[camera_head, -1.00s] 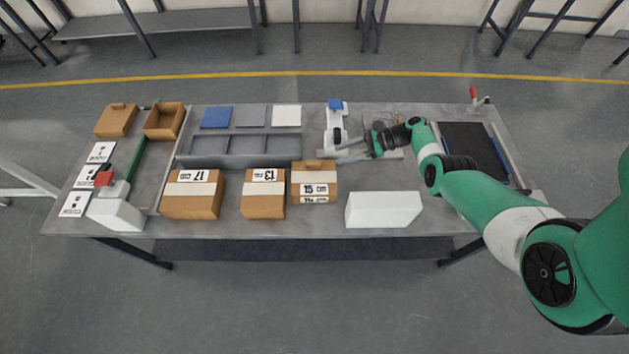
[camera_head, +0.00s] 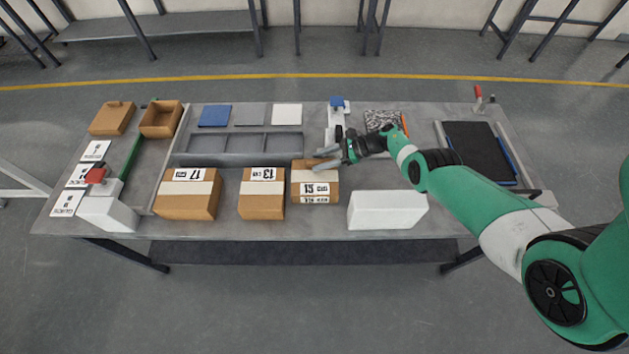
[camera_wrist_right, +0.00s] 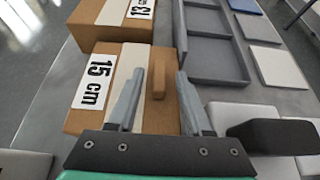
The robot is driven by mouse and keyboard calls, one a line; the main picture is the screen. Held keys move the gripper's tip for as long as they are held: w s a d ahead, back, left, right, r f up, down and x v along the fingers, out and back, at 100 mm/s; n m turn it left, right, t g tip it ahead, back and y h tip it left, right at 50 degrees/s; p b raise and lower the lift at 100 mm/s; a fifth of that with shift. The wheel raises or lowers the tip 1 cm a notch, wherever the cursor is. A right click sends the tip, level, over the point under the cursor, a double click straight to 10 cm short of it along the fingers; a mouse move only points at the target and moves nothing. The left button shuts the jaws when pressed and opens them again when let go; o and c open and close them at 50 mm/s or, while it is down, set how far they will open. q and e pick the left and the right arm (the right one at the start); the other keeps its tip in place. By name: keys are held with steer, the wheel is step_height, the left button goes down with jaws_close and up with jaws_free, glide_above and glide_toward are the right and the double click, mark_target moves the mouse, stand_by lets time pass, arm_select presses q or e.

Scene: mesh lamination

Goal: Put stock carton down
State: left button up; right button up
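The stock carton marked 15 cm (camera_head: 315,190) stands on the table, right of the other marked cartons. It fills the middle of the right wrist view (camera_wrist_right: 100,80), with a brown upright tab (camera_wrist_right: 158,82) on its top. My right gripper (camera_head: 320,160) is at the carton's far top edge. In the right wrist view its two fingers (camera_wrist_right: 161,74) are apart, one on each side of the tab, with gaps showing. I cannot tell how high the fingertips are above the carton top. My left gripper is not in view.
Cartons marked 17 (camera_head: 188,207) and 13 (camera_head: 262,205) stand to the left. A white block (camera_head: 388,223) is to the right. A grey compartment tray (camera_head: 240,160) lies behind the cartons. A black pad (camera_head: 475,150) lies at right, a speckled square (camera_head: 384,117) at the back.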

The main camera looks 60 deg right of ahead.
jaws_close()
stand_by(1.2)
